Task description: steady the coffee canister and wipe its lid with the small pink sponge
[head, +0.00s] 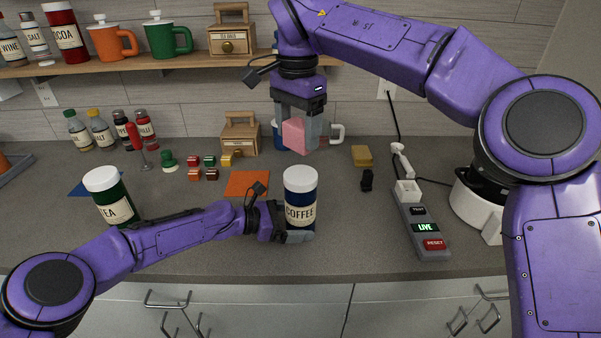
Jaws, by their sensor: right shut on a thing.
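The coffee canister (300,200), dark blue with a white lid (300,175) and a cream COFFEE label, stands upright on the counter at centre. My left gripper (287,232) is at its lower left side, with one finger showing across the front of its base. The other finger is hidden, so I cannot tell whether the jaws press on the canister. My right gripper (306,128) points down and is shut on the small pink sponge (293,136). The sponge appears just above the lid in the picture, with a gap between them.
A tea canister (108,196) stands left, beside my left arm. An orange mat (246,183), a wooden box (240,138) and small coloured blocks (208,161) lie behind. A yellow sponge-like block (362,155) and a power strip (421,225) are right. The front counter is clear.

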